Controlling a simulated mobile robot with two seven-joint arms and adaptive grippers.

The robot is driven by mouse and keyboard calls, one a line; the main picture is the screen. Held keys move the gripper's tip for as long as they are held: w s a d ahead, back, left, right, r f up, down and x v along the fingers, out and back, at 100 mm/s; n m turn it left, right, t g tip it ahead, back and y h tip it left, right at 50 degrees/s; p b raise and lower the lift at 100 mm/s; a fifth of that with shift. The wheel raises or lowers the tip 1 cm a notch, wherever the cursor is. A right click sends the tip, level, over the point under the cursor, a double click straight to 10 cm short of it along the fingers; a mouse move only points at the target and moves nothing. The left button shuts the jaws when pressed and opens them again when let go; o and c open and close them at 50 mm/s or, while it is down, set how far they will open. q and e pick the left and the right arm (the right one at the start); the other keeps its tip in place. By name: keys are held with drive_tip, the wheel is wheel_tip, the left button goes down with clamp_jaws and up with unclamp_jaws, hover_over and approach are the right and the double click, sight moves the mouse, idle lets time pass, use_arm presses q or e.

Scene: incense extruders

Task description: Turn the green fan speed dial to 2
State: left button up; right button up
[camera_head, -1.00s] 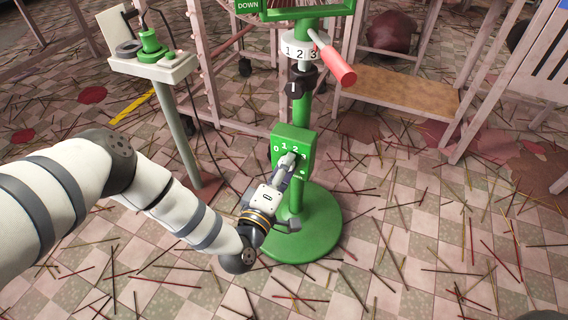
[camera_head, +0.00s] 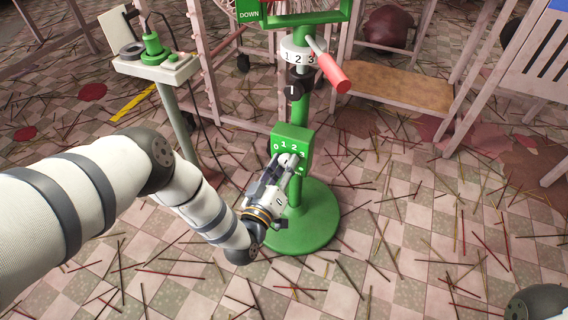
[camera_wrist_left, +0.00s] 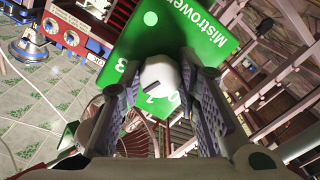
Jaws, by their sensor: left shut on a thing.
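The green fan speed panel (camera_head: 304,137) is on the green fan stand and bears white numerals 0 to 3. It also shows in the left wrist view, tilted (camera_wrist_left: 188,30). Its dial is a pale round knob (camera_wrist_left: 160,74) with a short dark mark. The mark slants to the lower left, near a numeral that looks like 2; the exact setting is hard to tell. My left gripper (camera_head: 284,172) reaches the panel from the lower left, and its fingers are shut on both sides of the dial. The fingers partly hide the numerals. My right gripper is out of view.
The stand's round green base (camera_head: 305,232) is on the tiled floor, which is strewn with incense sticks. Above the panel are a black knob (camera_head: 297,90), a white numbered ring (camera_head: 297,55) and a red-handled lever (camera_head: 332,76). A small pedestal table (camera_head: 158,69) stands at left.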

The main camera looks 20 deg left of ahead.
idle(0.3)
use_arm(q)
drive_tip(key=o, duration=1.2)
drive_tip(key=shift+c, duration=0.2)
drive_tip(key=s, duration=1.2)
drive_tip(key=shift+a, duration=0.25)
